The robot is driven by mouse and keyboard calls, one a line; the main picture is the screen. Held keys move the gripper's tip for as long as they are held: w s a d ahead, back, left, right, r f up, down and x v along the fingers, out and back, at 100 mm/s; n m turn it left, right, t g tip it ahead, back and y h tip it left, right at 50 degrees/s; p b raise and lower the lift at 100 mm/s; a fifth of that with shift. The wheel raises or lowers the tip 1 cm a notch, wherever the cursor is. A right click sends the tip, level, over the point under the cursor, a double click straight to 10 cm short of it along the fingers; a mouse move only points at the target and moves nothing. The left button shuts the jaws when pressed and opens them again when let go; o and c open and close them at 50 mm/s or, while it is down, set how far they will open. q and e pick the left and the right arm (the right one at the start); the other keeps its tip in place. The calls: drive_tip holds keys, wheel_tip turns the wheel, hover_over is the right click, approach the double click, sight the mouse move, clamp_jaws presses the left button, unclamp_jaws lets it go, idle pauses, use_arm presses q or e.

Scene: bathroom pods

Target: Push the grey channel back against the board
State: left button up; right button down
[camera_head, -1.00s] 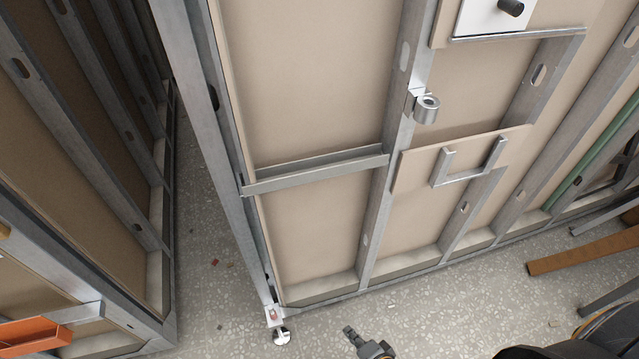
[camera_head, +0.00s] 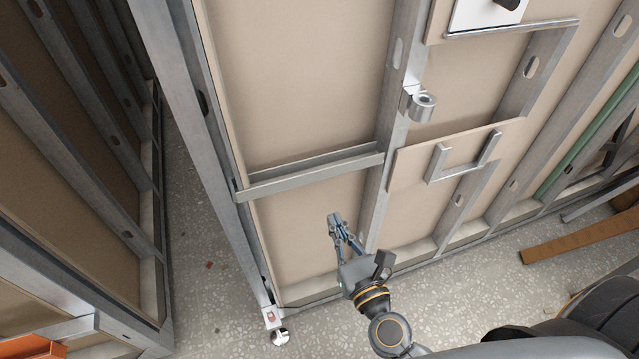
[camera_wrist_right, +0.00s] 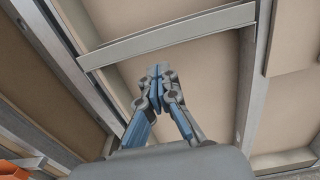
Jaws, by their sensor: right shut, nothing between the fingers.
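The grey channel (camera_head: 312,176) runs across the bay between two upright studs, in front of the beige board (camera_head: 300,85). Its left end sits lower in the picture than its right end. A strip of its inner face shows along its upper edge. In the right wrist view the channel (camera_wrist_right: 170,36) crosses above the fingers. My right gripper (camera_head: 335,217) is shut and empty, below the channel and apart from it, in front of the lower board. Its closed fingertips also show in the right wrist view (camera_wrist_right: 158,72). My left gripper is not in view.
A metal ring bracket (camera_head: 420,103) sticks out from the stud right of the bay. A small panel with a U-shaped handle (camera_head: 463,158) is beside it. Another framed wall (camera_head: 85,150) stands at left, with open speckled floor (camera_head: 215,260) between.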

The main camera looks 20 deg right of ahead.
sight(314, 181)
drive_tip(key=w+p, duration=0.2)
drive_tip(key=w, duration=0.7)
drive_tip(key=shift+a+p, duration=0.2)
drive_tip(key=shift+p, duration=0.2)
drive_tip(key=shift+w, duration=0.45)
drive_tip(key=shift+w+a, duration=0.1)
drive_tip(key=shift+w, duration=1.45)
drive_tip(key=shift+s+a+f, duration=0.1)
drive_tip(key=shift+s, duration=0.05)
